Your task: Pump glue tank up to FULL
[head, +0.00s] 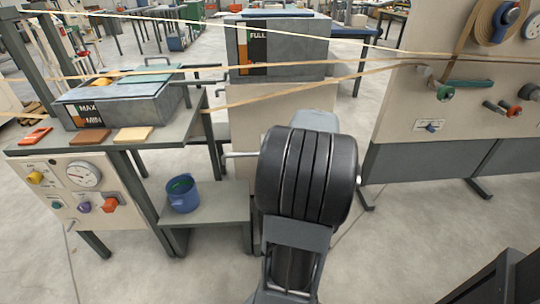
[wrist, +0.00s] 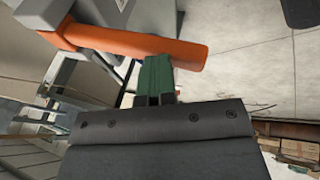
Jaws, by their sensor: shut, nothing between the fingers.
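The glue tank (head: 310,50) is a grey box in the head view, at the back centre on a pale stand. Its front gauge (head: 252,48) carries the word FULL at the top; the level is too small to read surely. In the wrist view an orange handle (wrist: 140,45) runs across the upper middle, joined to a grey part at its left end. My gripper (wrist: 157,65) has its green fingers shut, with the tips at the handle's lower edge; I cannot tell whether they touch. In the head view my own arm hides the gripper and the orange handle.
A tank marked MAX and MIN (head: 125,98) stands on the left bench. Below are a gauge panel (head: 60,190) and a blue bucket (head: 183,197) on a low shelf. Paper strips cross the view overhead. A panel with knobs (head: 430,100) stands right. Floor at lower right is partly clear.

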